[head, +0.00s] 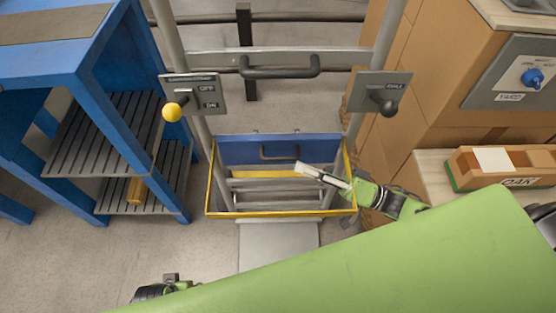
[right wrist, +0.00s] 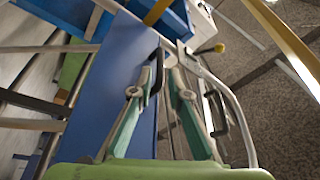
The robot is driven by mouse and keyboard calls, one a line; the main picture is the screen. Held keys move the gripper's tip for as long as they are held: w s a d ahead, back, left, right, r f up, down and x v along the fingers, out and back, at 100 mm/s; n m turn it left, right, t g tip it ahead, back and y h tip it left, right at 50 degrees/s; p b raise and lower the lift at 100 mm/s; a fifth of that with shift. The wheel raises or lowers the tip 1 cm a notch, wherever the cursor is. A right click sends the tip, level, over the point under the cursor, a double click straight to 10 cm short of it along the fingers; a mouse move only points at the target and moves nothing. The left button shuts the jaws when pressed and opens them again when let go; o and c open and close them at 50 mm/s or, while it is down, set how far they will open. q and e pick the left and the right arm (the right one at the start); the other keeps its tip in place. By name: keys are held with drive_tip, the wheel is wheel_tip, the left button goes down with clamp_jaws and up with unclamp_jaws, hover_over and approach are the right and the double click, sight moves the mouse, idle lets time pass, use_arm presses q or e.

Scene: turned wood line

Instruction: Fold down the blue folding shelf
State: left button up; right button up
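The blue folding shelf (head: 235,152) is a blue panel with a dark bar handle (head: 280,155), between the grey posts at the back of a yellow-edged frame. My right gripper (head: 302,167) comes in from the right, with its fingertips close to the handle's right end. In the right wrist view the blue panel (right wrist: 100,100) fills the left middle, and my right gripper's fingers (right wrist: 166,65) narrow to a small gap beside a dark handle. I cannot tell whether they touch or hold it. My left gripper (head: 165,288) shows only partly at the bottom left.
A higher bar handle (head: 280,70) crosses between the posts. A yellow-knobbed lever plate (head: 195,95) and a black-knobbed one (head: 378,95) flank it. A blue rack (head: 75,75) stands left, cardboard boxes (head: 445,75) and a wooden tray (head: 465,172) right. My green arm crosses the front.

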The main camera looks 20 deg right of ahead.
sight(278, 157)
drive_tip(key=x, duration=0.7)
drive_tip(key=shift+w+a, duration=0.1)
drive_tip(key=shift+a, duration=0.15)
clamp_jaws()
